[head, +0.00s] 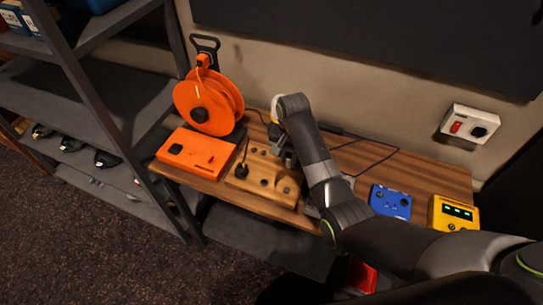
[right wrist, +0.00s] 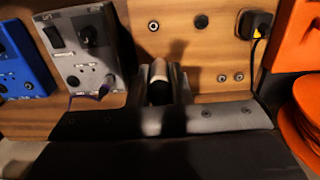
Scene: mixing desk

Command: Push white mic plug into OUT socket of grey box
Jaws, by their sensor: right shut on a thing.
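My right gripper (head: 283,153) is low over the desk beside the wooden box; it also shows in the right wrist view (right wrist: 160,92). It is shut on a small upright plug with a pale band and a dark end, which looks like the white mic plug (right wrist: 158,70). The grey box (right wrist: 70,50) stands left of the gripper in that view, apart from it. It has a black switch, a black knob or plug and small sockets; I cannot read their labels. In the head view my arm covers most of the grey box. My left gripper is not in view.
The wooden box (head: 268,186) with a black plug (head: 243,169) is close to my gripper. An orange box (head: 202,145), an orange cable reel (head: 220,117), a blue box (head: 390,206) and a yellow box (head: 440,211) share the desk. A dark cable lies behind my arm.

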